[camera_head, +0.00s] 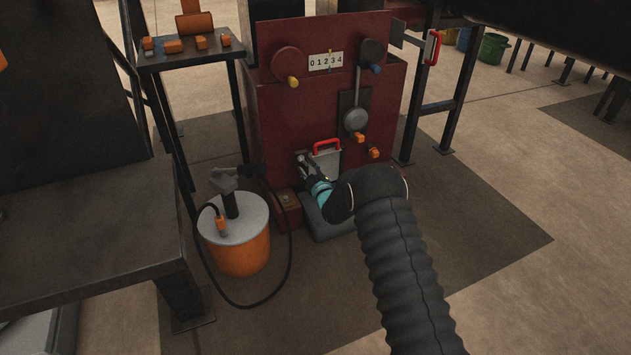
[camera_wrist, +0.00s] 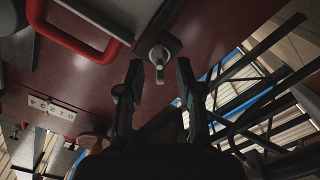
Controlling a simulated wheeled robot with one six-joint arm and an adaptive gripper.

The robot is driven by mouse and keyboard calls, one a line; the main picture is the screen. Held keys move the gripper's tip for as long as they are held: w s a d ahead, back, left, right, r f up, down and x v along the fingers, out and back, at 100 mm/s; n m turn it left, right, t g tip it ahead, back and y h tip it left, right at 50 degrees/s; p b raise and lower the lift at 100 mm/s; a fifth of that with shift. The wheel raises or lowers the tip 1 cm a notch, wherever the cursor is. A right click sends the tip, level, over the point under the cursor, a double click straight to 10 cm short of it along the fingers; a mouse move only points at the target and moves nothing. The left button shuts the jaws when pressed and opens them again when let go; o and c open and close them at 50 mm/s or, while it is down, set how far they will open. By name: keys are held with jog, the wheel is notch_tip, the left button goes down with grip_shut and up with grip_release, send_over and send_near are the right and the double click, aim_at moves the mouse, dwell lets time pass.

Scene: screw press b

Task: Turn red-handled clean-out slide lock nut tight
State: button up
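The clean-out slide (camera_head: 324,166) is a grey plate with a red handle (camera_head: 327,145), low on the front of the dark red press. The red handle (camera_wrist: 82,35) also shows at the upper left of the wrist view. A silver lock nut with a small wing (camera_wrist: 157,57) sits beside it on the red panel. My gripper (camera_head: 306,160) is at the left edge of the slide and hides the nut in the head view. In the wrist view my gripper (camera_wrist: 158,72) is open, its fingertips on either side of the nut with gaps visible.
An orange drum with a pump (camera_head: 238,245) and its black hose (camera_head: 288,260) stand left of my arm. A small red box (camera_head: 287,207) is beside the press base. A second red-handled part (camera_head: 432,48) hangs at the right. Floor at the right (camera_head: 480,235) is clear.

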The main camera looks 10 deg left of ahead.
jog(key=v, duration=1)
dwell(0.6)
jog(key=s+d+f+m+g+h, duration=0.2)
jog(key=s+f+g, duration=0.1)
jog(key=f, duration=0.3)
jog(key=s+d+f+m+g+h, duration=0.2)
jog(key=d+f+g+h, duration=0.1)
jog(key=f, duration=0.4)
jog(key=s+d+r+m+g+h+p, duration=0.1)
jog(key=s+d+r+m+g+h, duration=0.1)
jog(key=s+d+r+g+h, duration=0.3)
jog(key=s+d+r+m+p, duration=0.2)
jog(key=s+d+r, duration=0.4)
jog(key=s+r, duration=0.6)
jog(key=s+d+r+m+t+p, duration=0.1)
jog(key=s+d+r+m+p, duration=0.2)
jog(key=s+d+r, duration=0.4)
jog(key=s+d+r+m+p, duration=0.3)
jog(key=s+d+r, duration=0.4)
jog(key=s+r, duration=1)
notch_tip(320, 180, up, 10)
jog(key=shift+d+f+p, duration=0.15)
jog(key=shift+d+p, duration=0.1)
jog(key=shift+p, duration=0.5)
